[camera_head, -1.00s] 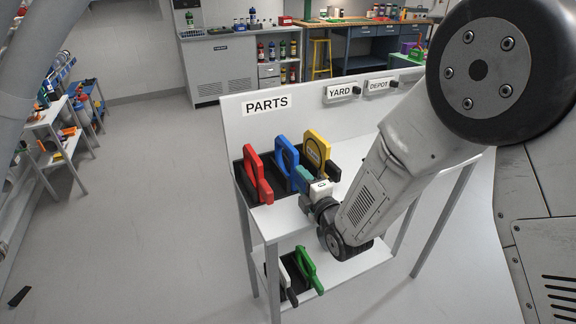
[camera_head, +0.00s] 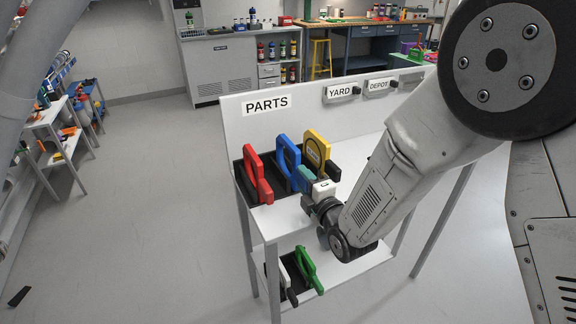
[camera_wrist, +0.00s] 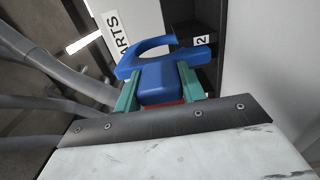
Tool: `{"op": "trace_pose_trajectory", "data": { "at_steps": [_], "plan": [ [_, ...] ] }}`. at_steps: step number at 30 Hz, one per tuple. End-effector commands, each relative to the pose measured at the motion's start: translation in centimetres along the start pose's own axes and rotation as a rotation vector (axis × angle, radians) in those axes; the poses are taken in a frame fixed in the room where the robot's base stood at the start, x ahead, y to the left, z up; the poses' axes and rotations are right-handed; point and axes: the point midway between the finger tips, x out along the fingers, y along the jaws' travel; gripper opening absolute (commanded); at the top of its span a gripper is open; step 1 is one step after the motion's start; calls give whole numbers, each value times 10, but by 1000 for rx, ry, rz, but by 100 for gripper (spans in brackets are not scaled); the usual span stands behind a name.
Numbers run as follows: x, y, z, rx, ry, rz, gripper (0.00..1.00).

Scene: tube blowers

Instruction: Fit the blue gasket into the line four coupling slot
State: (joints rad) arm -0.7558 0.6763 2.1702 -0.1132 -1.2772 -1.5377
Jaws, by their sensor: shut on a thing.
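The blue gasket (camera_head: 287,154), a ring with a block-shaped handle, is upright at the black rack on the PARTS table. In the wrist view the same blue gasket (camera_wrist: 158,80) has its handle between the two teal fingers of my gripper (camera_wrist: 157,88). My gripper (camera_head: 305,179) is shut on that handle, from the near right side in the head view. The gasket's lower edge is hidden, so I cannot tell whether it still touches the rack. No line four coupling slot can be made out.
A red gasket (camera_head: 257,176) stands to the left and a yellow one (camera_head: 317,150) to the right, close beside the blue one. A green gasket (camera_head: 307,268) and a white one (camera_head: 287,281) are on the lower shelf. The table's right part is bare. Open floor lies left.

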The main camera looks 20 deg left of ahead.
Motion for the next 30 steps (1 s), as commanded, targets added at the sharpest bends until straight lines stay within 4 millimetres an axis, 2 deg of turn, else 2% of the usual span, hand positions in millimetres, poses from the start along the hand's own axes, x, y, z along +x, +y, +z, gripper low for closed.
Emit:
{"op": "trace_pose_trajectory", "data": {
  "at_steps": [18, 30],
  "plan": [
    [-18, 0, 0, 0, 0, 0, 15],
    [-22, 0, 0, 0, 0, 1, 15]
  ]
}}
